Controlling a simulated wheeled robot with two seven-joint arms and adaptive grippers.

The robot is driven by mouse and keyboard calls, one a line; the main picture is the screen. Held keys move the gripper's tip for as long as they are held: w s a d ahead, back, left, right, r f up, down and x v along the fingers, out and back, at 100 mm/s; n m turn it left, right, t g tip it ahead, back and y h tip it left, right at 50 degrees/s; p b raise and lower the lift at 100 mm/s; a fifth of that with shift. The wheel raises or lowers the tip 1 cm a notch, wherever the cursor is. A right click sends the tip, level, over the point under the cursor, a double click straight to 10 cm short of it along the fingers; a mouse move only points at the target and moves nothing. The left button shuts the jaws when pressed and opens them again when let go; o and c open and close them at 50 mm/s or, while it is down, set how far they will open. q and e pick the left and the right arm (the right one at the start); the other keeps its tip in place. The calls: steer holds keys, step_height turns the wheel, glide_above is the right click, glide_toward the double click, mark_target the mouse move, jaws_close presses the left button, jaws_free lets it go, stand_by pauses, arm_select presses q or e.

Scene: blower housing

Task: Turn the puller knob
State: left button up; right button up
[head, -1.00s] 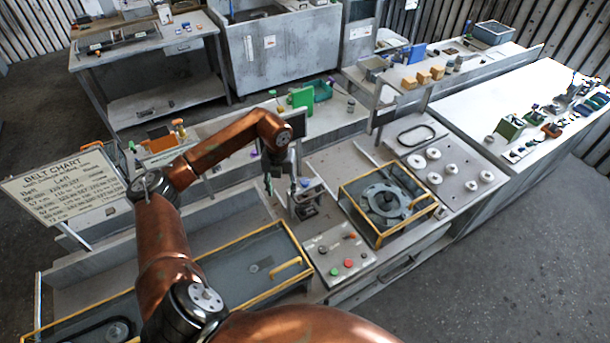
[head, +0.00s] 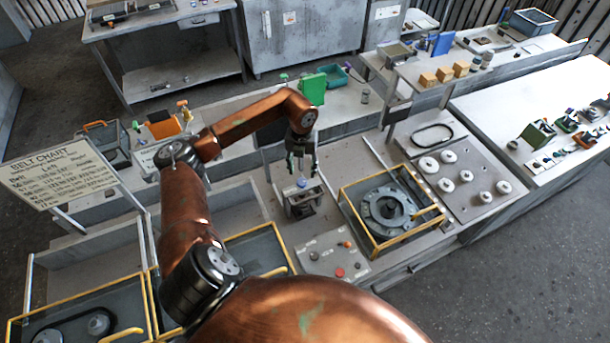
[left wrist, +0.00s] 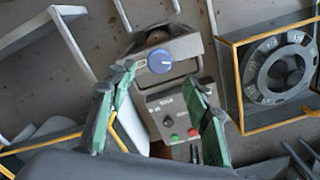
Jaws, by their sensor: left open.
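The puller (head: 302,204) is a small grey box on the bench between the long yellow-framed tray and the yellow-framed cage. The blue round puller knob (head: 302,183) sits on it. In the left wrist view the knob (left wrist: 161,60) shows its face with a pale pointer mark, on the grey puller housing (left wrist: 186,48). My left gripper (head: 302,168) hangs just above the knob. In the left wrist view its green fingers (left wrist: 161,90) are spread wide, with the knob beyond and between the tips. No contact is visible.
A control panel (head: 326,254) with red and green buttons stands in front of the puller. A yellow-framed cage (head: 350,222) around a grey housing stands to its right. Several white discs lie on a plate (head: 470,205) farther right. A belt chart sign (head: 60,176) stands left.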

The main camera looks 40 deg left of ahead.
mark_target(302, 181)
arm_select(q)
step_height(302, 181, down, 5)
steer(key=shift+a+f+p, duration=0.1)
steer(key=shift+p, duration=0.7)
steer(key=shift+f, duration=0.45)
steer(key=c, duration=1.2)
arm_select(e)
steer(key=shift+s+a+r, duration=0.1)
steer(key=shift+s+r, duration=0.05)
steer(key=shift+r, duration=0.3)
steer(key=shift+s+a+r, duration=0.1)
steer(key=shift+s+r, duration=0.05)
steer(key=shift+r, duration=0.3)
